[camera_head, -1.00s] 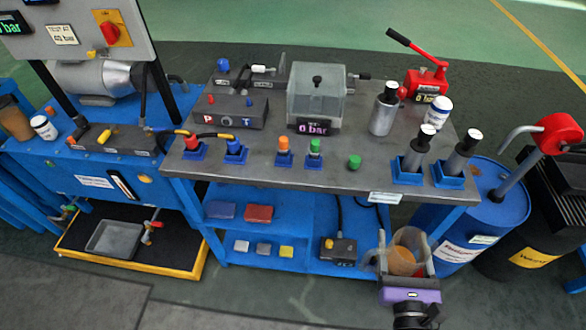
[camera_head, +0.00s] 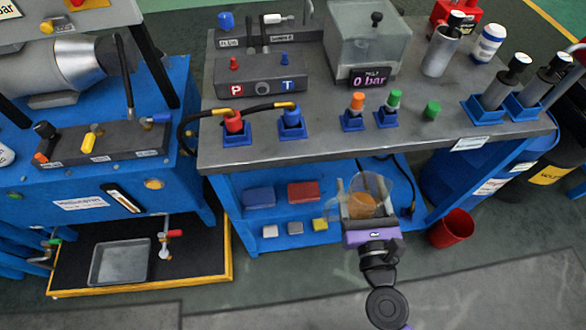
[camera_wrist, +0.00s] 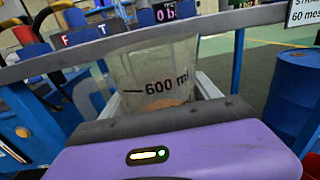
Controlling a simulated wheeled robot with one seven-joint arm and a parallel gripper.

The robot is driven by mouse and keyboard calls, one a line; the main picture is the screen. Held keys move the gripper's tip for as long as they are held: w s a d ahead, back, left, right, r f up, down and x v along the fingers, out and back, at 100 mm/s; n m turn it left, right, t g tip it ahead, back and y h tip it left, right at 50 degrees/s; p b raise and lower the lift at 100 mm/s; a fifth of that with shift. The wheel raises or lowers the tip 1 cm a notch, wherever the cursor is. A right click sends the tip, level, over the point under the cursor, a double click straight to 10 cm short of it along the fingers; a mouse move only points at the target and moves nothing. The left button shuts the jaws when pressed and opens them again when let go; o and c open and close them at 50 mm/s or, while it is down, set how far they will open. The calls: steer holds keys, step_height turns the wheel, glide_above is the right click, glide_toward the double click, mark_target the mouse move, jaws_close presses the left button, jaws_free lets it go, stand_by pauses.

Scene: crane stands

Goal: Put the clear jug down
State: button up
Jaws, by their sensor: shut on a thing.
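The clear jug (camera_head: 366,190) holds some orange-brown liquid. My gripper (camera_head: 370,222) is shut on it, in front of the workbench's lower shelf in the head view. In the wrist view the jug (camera_wrist: 158,75) stands between the two fingers, with a "600 ml" mark facing the camera. The jug looks about upright. Its base is hidden behind my gripper, and I see no surface touching it.
The grey bench top (camera_head: 330,145) carries valves, couplings and a clear tank (camera_head: 365,45). The blue lower shelf (camera_head: 262,222) holds small coloured blocks. A red bucket (camera_head: 453,229) stands on the floor at right. A metal tray (camera_head: 120,262) lies at lower left.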

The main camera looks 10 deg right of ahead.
steer(key=shift+m+h, duration=0.6)
steer(key=shift+h, duration=0.2)
steer(key=f+b, duration=0.6)
steer(key=s+f+b, duration=0.1)
steer(key=f+b, duration=0.2)
steer(key=shift+a+f, duration=0.25)
steer(key=shift+f, duration=0.05)
steer(key=w+d+f+b, duration=0.1)
steer(key=w, duration=0.7)
steer(key=w+d+f+b, duration=0.1)
steer(key=w+f, duration=0.1)
steer(key=w, duration=0.7)
steer(key=shift+w+d+f, duration=0.2)
steer(key=shift+w+d, duration=0.1)
steer(key=shift+d, duration=0.1)
steer(key=shift+f, duration=0.1)
steer(key=shift+f+b, duration=0.1)
steer(key=shift+b, duration=0.3)
steer(key=o, duration=1.8)
steer(key=shift+o, duration=0.2)
steer(key=s+a, duration=0.2)
steer(key=s, duration=1)
